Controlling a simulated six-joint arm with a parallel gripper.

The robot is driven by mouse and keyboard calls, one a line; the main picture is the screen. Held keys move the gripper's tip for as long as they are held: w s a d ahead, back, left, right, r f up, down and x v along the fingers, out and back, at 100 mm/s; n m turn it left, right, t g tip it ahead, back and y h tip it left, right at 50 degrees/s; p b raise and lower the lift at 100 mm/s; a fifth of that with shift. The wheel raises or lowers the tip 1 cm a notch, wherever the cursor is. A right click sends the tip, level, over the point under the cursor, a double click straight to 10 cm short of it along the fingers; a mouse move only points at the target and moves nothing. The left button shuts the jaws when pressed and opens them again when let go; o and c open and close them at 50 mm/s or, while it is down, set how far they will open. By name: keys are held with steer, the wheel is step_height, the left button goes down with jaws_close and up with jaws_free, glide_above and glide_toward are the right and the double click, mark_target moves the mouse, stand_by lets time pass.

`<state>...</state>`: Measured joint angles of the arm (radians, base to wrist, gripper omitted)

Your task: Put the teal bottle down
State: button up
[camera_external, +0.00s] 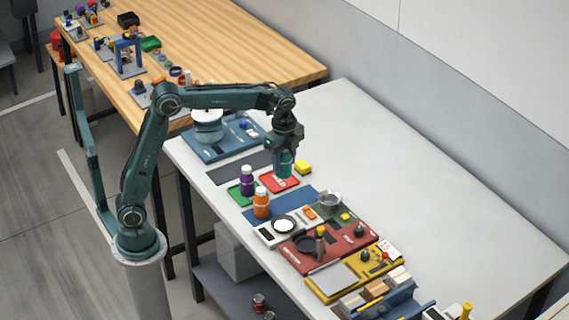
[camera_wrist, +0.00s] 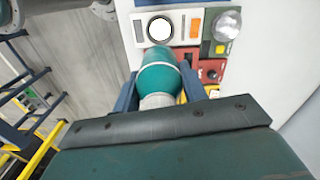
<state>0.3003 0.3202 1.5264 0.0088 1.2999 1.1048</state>
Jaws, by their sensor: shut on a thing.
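My gripper (camera_external: 286,150) points down over the white table and is shut on the teal bottle (camera_external: 285,165). In the wrist view the teal bottle (camera_wrist: 158,75) sits between the two blue fingers of my gripper (camera_wrist: 160,88). In the external view the bottle's lower end shows just over the far part of a red mat (camera_external: 271,185); I cannot tell whether it touches the mat. My gripper hides the bottle's upper part there.
A purple bottle (camera_external: 247,181) stands on a green mat (camera_external: 235,196), left of the red mat. An orange bottle (camera_external: 261,204) stands in front. A yellow block (camera_external: 304,167) is close on the right. Devices crowd the near side; the table's right side (camera_external: 430,190) is clear.

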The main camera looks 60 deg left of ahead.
steer(key=w+a+f, duration=0.1)
steer(key=w+a, duration=0.5)
steer(key=a, duration=0.4)
steer(key=w+a+f, duration=0.1)
steer(key=w+a, duration=0.5)
steer(key=a, duration=0.5)
steer(key=shift+a, duration=0.15)
steer(key=shift+f, duration=0.1)
glide_above(279, 181)
step_height(279, 181, down, 20)
steer(key=shift+w+a+r, duration=0.1)
steer(key=o, duration=1.2)
steer(key=shift+c, duration=0.2)
